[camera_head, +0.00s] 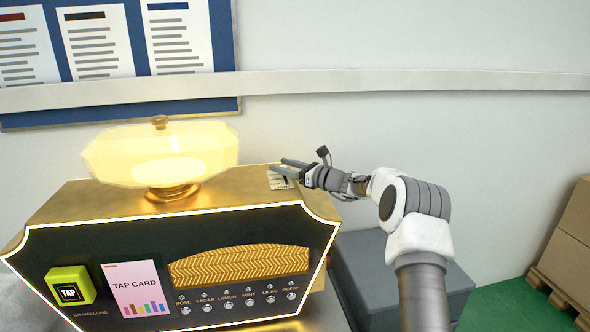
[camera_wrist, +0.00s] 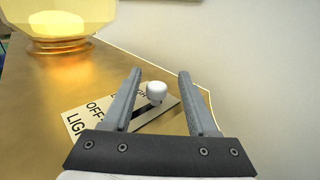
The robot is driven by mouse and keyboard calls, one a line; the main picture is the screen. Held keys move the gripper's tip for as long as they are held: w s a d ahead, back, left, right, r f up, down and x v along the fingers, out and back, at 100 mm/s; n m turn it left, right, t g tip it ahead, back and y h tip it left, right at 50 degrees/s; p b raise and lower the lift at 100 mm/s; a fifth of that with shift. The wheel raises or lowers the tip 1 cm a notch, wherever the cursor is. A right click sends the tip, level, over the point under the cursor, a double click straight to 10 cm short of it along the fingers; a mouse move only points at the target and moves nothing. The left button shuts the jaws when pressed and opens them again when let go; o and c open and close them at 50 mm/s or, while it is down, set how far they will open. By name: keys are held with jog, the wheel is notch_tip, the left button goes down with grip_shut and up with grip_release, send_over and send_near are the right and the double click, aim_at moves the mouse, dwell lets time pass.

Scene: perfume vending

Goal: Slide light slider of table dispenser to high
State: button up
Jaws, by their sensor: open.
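The gold table dispenser (camera_head: 75,201) stands on a table, with a glowing yellow glass bottle (camera_head: 160,155) on its top. The light slider's label plate (camera_head: 277,181) is on the top at the right end. In the wrist view the plate (camera_wrist: 92,123) shows "LIGHT" and "OFF", and the rest of its text is partly hidden. The white slider knob (camera_wrist: 156,91) stands at the plate's far part. My gripper (camera_head: 279,166) is over the plate. In the wrist view my gripper (camera_wrist: 160,74) is open, with the knob between its fingers and gaps on both sides.
The dispenser front carries a yellow TAP reader (camera_head: 70,287), a tap card panel (camera_head: 135,289) and several scent buttons (camera_head: 228,304). A wall (camera_head: 420,130) with a white rail (camera_head: 400,81) is behind. A grey box (camera_head: 370,256) stands right of the dispenser; cartons (camera_head: 572,235) are at far right.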

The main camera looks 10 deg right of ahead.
jog(key=v, duration=1.7)
jog(key=shift+b, duration=0.45)
jog(key=shift+s+r, duration=0.1)
jog(key=shift+r, duration=0.05)
